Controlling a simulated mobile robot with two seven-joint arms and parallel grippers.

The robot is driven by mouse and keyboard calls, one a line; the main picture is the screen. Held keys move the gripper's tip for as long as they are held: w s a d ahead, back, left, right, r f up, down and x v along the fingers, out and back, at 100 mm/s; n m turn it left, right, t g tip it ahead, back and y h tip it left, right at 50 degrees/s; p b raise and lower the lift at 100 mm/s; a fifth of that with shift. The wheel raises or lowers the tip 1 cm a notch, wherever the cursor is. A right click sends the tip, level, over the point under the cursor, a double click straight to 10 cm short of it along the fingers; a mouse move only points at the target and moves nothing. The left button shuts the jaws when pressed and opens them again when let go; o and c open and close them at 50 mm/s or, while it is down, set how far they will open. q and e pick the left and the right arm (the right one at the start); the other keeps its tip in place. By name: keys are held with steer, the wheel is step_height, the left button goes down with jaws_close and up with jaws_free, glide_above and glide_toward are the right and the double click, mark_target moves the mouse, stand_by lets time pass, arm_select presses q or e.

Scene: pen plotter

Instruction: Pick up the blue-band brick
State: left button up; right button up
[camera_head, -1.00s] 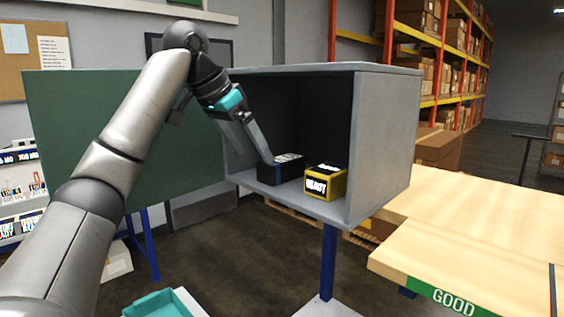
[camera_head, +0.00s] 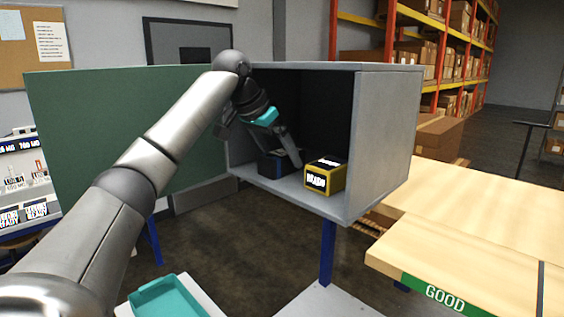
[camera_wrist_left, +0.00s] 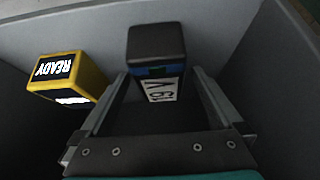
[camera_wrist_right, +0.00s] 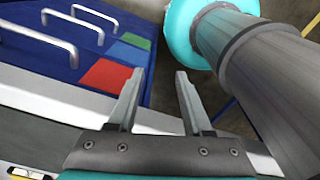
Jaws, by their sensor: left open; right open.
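The blue-band brick (camera_head: 268,168) is dark with a blue band and stands inside the grey open-fronted box. In the head view my left arm partly covers it. In the left wrist view the brick (camera_wrist_left: 156,45) shows its dark top, blue band and a white label. My left gripper (camera_head: 296,163) is open inside the box. In the wrist view its fingers (camera_wrist_left: 158,72) lie one on each side of the brick, with visible gaps; contact is not seen. My right gripper (camera_wrist_right: 160,72) is open and empty, away from the box.
A yellow-edged brick labelled READY (camera_head: 325,176) stands close beside, and also shows left of my fingers (camera_wrist_left: 68,78). The box (camera_head: 385,140) has side walls and a roof around my left gripper. A teal tray (camera_head: 168,298) and a wooden table (camera_head: 480,225) are outside.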

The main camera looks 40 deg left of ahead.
arm_select(q)
steer(key=shift+c, duration=0.2)
steer(key=shift+r, duration=0.1)
jaws_close()
stand_by(0.4)
